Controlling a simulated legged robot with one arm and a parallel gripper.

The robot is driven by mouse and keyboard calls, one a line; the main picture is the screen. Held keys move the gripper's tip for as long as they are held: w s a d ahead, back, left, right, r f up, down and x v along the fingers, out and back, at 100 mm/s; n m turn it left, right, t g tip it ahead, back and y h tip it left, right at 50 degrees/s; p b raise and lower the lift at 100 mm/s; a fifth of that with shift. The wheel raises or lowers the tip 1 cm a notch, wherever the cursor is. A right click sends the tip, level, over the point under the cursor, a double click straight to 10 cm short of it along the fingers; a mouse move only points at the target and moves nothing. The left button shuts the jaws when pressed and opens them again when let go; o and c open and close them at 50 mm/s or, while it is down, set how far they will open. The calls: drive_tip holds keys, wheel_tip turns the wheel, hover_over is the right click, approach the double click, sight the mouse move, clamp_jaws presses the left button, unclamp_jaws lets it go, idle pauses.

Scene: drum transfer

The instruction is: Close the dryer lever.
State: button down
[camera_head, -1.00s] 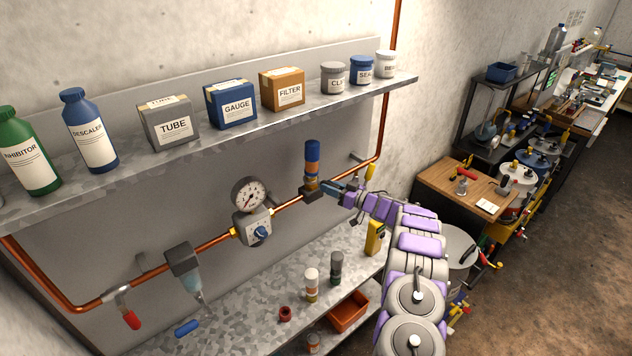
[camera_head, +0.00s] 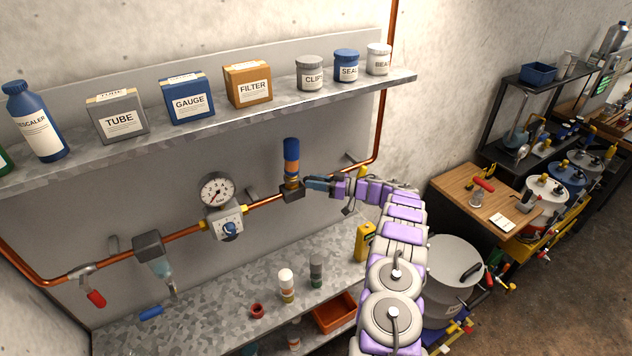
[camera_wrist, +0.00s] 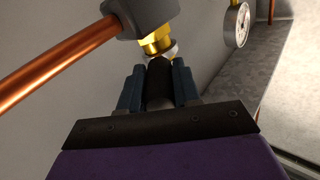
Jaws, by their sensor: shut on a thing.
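The dryer shows as an upright blue-and-orange cylinder (camera_head: 291,160) on a dark block (camera_head: 291,193) in the copper pipe line. My gripper (camera_head: 308,184) reaches in from the right, next to that block. In the wrist view, my gripper (camera_wrist: 159,88) is shut on a dark rounded piece (camera_wrist: 159,82), which looks like the lever's grip. Its far end meets a brass fitting (camera_wrist: 157,42) under a grey block (camera_wrist: 143,14). The lever's full length and angle are hidden by my gripper.
A pressure gauge (camera_head: 217,190) sits left of the dryer. A red-handled lever (camera_head: 96,299) hangs at far left. The upper shelf (camera_head: 220,119) holds bottles, boxes and jars. A grey drum (camera_head: 452,270) stands right of my arm.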

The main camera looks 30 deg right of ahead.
drive_tip(key=shift+f, duration=0.2)
drive_tip(key=c, duration=1.2)
unclamp_jaws()
drive_tip(key=o, duration=0.4)
drive_tip(key=shift+w+d+f, duration=0.1)
drive_tip(key=shift+w+d, duration=0.05)
drive_tip(key=shift+d, duration=0.2)
drive_tip(key=shift+a+r, duration=0.1)
drive_tip(key=shift+r, duration=0.1)
